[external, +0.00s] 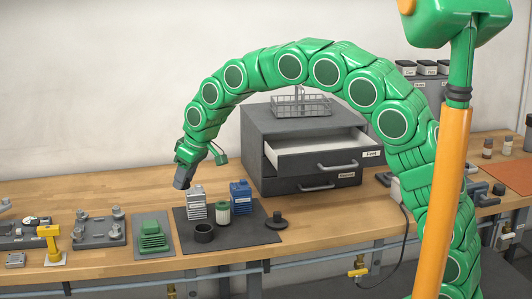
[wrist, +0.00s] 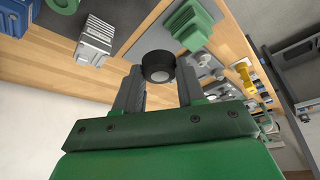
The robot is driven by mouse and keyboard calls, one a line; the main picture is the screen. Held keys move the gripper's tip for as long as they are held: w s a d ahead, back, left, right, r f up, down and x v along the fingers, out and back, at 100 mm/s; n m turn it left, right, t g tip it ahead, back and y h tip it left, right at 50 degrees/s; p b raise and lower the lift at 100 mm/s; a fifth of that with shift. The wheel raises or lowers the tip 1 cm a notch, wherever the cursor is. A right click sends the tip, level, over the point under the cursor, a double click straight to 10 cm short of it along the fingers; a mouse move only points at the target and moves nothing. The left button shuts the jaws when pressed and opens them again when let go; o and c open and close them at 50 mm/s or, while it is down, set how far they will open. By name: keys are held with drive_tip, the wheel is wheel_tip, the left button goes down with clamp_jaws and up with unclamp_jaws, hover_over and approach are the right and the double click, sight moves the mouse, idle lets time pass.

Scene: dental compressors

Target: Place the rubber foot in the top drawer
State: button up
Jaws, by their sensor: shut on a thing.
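The rubber foot (wrist: 158,66) looks like a short black round piece with a grey centre. In the wrist view it sits between the two fingertips of my gripper (wrist: 159,84), which is shut on it. In the external view my gripper (external: 183,180) is raised above the back of the bench, left of the drawer unit; the foot cannot be made out there. The top drawer (external: 318,154) of the dark grey unit (external: 258,150) is pulled out, with a pale interior and a white label on its front. My arm arches above the unit.
A lower drawer (external: 315,181) lies below the open one. A wire basket (external: 300,105) stands on the unit.

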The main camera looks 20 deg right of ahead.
wheel_tip(320, 180, up, 17)
drive_tip(key=w+d+r+m+t+h, duration=0.1)
drive_tip(key=w+d+m, duration=0.2)
drive_tip(key=d, duration=1.2)
drive_tip(key=w+d+r+m+h, duration=0.1)
drive_tip(key=w+d+m, duration=0.15)
drive_tip(key=d, duration=1.15)
drive_tip(key=s+d+f+m+h, duration=0.15)
drive_tip(key=s+d, duration=0.35)
drive_tip(key=d, duration=0.8)
drive_tip(key=s+d+f+m, duration=0.1)
drive_tip(key=s+d+m, duration=0.25)
drive_tip(key=d, duration=0.95)
drive_tip(key=shift+t, duration=0.4)
drive_tip(key=w+f, duration=0.8)
drive_tip(key=shift+d+f, duration=0.15)
drive_tip(key=shift+f, duration=0.15)
drive_tip(key=w+f, duration=0.4)
drive_tip(key=shift+d+f, duration=0.15)
drive_tip(key=shift+f, duration=0.2)
drive_tip(key=shift+x, duration=1.1)
drive_tip(key=shift+w+f, duration=0.15)
drive_tip(key=shift+f, duration=1.05)
